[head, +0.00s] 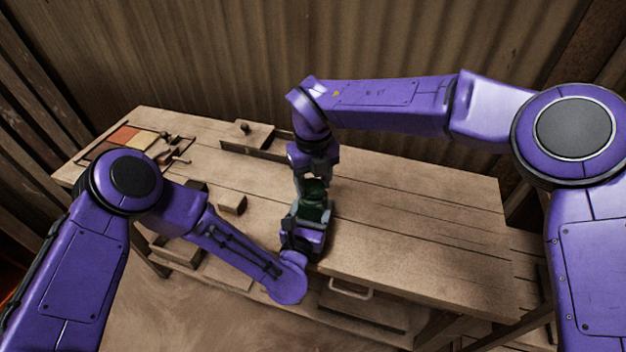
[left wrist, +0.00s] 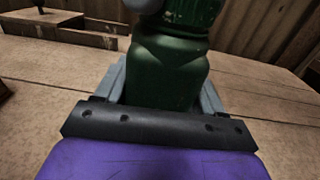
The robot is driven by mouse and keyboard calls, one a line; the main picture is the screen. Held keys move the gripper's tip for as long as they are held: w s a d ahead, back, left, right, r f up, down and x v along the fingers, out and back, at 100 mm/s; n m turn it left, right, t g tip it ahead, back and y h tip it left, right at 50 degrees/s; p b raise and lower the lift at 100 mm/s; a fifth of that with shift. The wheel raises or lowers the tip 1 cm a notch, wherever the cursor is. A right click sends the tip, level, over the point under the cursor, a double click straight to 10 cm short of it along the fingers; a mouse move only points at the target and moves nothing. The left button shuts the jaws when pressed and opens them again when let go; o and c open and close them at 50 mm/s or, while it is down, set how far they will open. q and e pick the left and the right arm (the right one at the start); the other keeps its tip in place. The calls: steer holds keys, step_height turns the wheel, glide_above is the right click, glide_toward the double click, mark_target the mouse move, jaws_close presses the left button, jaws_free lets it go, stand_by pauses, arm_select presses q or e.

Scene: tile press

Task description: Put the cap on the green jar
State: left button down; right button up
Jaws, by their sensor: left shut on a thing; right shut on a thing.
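The dark green jar (head: 311,212) stands upright near the front edge of the workbench, and fills the middle of the left wrist view (left wrist: 165,75). My left gripper (head: 309,222) is shut around its body, with grey fingers on both sides. A green cap (head: 314,187) is directly above the jar; in the left wrist view, a scuffed green part (left wrist: 192,12) shows at the jar's top. My right gripper (head: 314,181) comes down from above, shut on the cap. I cannot tell whether the cap is seated. The fingers hide part of the cap.
The wooden workbench (head: 420,225) is clear to the right of the jar. A wooden block (head: 232,203) lies to the left. A low wooden fixture (head: 248,137) stands at the back, and a tray of coloured tiles (head: 124,136) lies far left. A corrugated wall closes the back.

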steer(key=m, duration=0.7)
steer(key=o, duration=1.2)
steer(key=shift+c, duration=0.2)
steer(key=shift+r, duration=2.25)
steer(key=shift+c, duration=0.3)
